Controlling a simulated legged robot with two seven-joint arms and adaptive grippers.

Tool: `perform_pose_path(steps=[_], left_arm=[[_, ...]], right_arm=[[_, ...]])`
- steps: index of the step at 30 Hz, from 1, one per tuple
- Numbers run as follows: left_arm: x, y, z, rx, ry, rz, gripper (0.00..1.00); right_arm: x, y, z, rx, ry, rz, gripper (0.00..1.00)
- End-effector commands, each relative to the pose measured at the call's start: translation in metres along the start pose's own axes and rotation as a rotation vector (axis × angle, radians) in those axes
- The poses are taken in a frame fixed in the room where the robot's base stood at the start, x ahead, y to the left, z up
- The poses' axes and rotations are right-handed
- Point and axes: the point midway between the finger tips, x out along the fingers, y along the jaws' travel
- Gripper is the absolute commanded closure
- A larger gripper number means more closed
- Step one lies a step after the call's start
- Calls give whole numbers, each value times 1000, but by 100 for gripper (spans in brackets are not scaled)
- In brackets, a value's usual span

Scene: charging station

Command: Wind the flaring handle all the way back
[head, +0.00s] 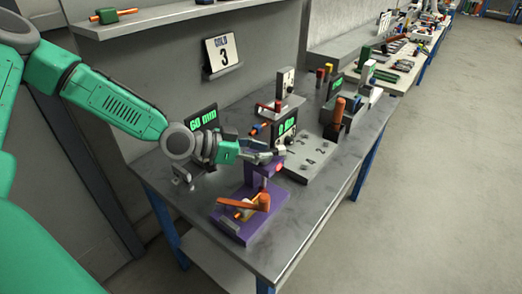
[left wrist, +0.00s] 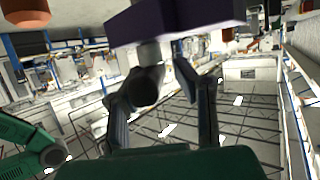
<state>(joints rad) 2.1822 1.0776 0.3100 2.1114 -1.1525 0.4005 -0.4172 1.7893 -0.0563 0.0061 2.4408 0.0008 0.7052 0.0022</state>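The flaring tool has a purple base (head: 236,224) with a purple block (head: 263,169) standing up from it. An orange handle (head: 262,201) lies low at its front, with a yellowish part beside it. My left gripper (head: 272,153) is at the top of the purple block. In the left wrist view the purple block (left wrist: 180,20) fills the top. A grey post with a dark round end (left wrist: 147,86) sticks out of it between the fingers of my left gripper (left wrist: 163,80). The fingers are apart; the right one shows a gap, contact at the left one is unclear. My right gripper is out of view.
A numbered grey plate (head: 312,158), a green "60 mm" display (head: 202,118) and another display (head: 285,126) stand close around the gripper. A shelf (head: 160,17) hangs above at the back. The table's front right edge is bare.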

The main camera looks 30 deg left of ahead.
Motion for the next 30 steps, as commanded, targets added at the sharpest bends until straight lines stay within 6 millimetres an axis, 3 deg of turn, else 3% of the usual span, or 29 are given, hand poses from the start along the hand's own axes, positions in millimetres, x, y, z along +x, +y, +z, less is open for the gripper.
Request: perform_pose_path(steps=[1, 30], left_arm=[[0, -7, 2, -2, -5, -17, 100], [1, -6, -3, -23, 0, -86, 100]], right_arm=[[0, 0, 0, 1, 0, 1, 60], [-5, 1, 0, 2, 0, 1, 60]])
